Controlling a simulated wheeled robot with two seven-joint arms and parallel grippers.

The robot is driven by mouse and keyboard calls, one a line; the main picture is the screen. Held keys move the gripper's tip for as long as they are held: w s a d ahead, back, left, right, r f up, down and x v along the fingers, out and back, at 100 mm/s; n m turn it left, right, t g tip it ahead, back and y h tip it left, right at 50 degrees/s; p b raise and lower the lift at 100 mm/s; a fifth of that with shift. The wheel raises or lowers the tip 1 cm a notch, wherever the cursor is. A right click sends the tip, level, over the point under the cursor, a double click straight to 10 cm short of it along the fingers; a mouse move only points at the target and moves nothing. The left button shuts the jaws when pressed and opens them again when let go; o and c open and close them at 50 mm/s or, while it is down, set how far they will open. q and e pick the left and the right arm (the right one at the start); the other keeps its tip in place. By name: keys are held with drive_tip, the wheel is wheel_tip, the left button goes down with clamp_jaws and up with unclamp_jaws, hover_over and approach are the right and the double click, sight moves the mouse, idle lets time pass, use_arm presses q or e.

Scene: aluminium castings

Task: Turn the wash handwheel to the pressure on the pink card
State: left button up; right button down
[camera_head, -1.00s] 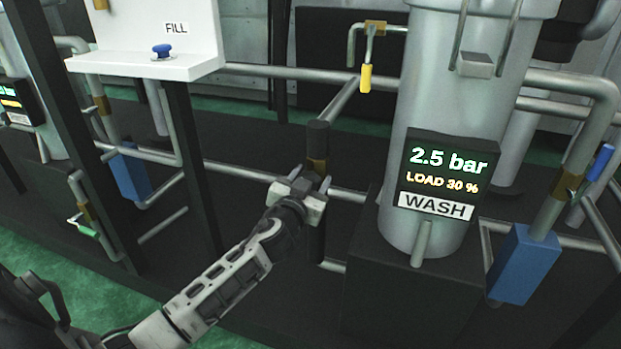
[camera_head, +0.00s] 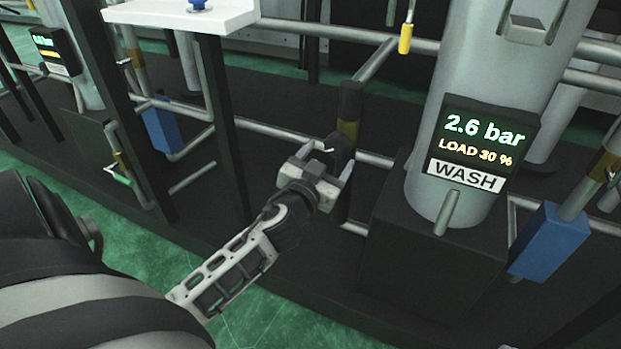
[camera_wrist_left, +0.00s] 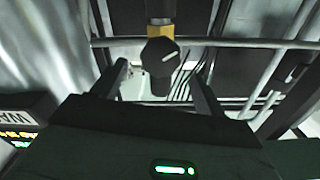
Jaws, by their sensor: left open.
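The wash handwheel (camera_wrist_left: 161,58) is a small dark round knob with a white mark, below a brass fitting. In the head view the dark handwheel (camera_head: 340,146) is partly hidden behind my left gripper (camera_head: 338,162). My left gripper is open, its two fingers to either side of the knob in the wrist view, with gaps between; contact cannot be told. The wash display (camera_head: 484,142) on the grey tank reads 2.6 bar and LOAD 30 %, above a WASH label (camera_head: 465,176). No pink card shows. My right gripper is not in view.
A white FILL shelf (camera_head: 225,17) on dark posts stands at the upper left. Grey pipes (camera_head: 290,134) run behind the handwheel. A yellow-handled valve (camera_head: 405,38) hangs above. A blue block (camera_head: 549,240) is at the right. Green floor (camera_head: 150,240) is open at the lower left.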

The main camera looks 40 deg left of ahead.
use_arm(q)
drive_tip(key=v, duration=0.8)
drive_tip(key=shift+s, duration=0.35)
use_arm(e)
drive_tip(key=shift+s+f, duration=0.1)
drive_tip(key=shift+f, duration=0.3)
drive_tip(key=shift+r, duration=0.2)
